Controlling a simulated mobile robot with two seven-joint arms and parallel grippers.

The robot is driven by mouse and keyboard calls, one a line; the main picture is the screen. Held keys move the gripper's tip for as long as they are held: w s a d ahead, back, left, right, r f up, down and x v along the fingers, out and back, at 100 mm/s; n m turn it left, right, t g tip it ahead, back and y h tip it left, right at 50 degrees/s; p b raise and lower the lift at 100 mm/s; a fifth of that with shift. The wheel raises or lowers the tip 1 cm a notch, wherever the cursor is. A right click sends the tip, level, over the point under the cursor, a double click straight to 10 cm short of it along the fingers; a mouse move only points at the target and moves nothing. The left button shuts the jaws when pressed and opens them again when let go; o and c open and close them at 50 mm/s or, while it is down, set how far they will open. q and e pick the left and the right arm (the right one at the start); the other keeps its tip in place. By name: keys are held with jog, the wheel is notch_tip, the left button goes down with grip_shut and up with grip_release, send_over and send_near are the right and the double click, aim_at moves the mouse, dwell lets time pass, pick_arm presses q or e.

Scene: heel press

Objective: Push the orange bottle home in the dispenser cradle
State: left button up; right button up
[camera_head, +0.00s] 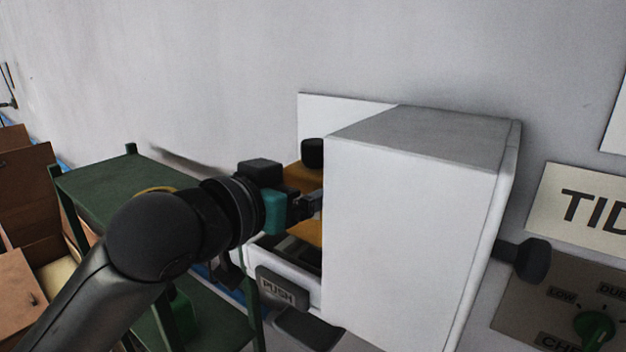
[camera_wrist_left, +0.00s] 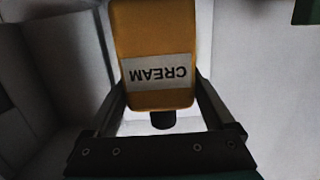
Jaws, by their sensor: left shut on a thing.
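The orange bottle (camera_head: 300,177) stands in the white dispenser, its black cap up, partly hidden by the white cover in the head view. In the left wrist view the bottle (camera_wrist_left: 160,35) shows a CREAM label, upside down in the picture. My left gripper (camera_head: 310,205) reaches in from the left and is shut on the bottle, with one finger along each side in the wrist view. The dispenser cradle (camera_head: 290,265) lies under the bottle, with a grey PUSH plate (camera_head: 279,288) in front. The bottle's base and its seat are hidden. My right gripper is not in view.
The dispenser's large white cover (camera_head: 410,220) stands right of my left gripper, with a black knob (camera_head: 533,261) at its right. A dark green shelf (camera_head: 120,185) and brown boxes (camera_head: 22,190) stand at the left. A panel with a green dial (camera_head: 594,328) is at lower right.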

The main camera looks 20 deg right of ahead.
pick_arm(q)
jog(key=shift+f, duration=0.15)
dwell(0.5)
jog(key=shift+f, duration=0.1)
dwell(0.3)
jog(key=shift+f, duration=0.65)
jog(key=shift+f, duration=0.1)
jog(key=shift+f+b, duration=0.35)
jog(key=shift+f, duration=0.35)
jog(key=shift+f+b, duration=0.35)
jog(key=shift+f, duration=0.5)
dwell(0.9)
jog(key=o, duration=1.3)
jog(key=shift+c, duration=0.2)
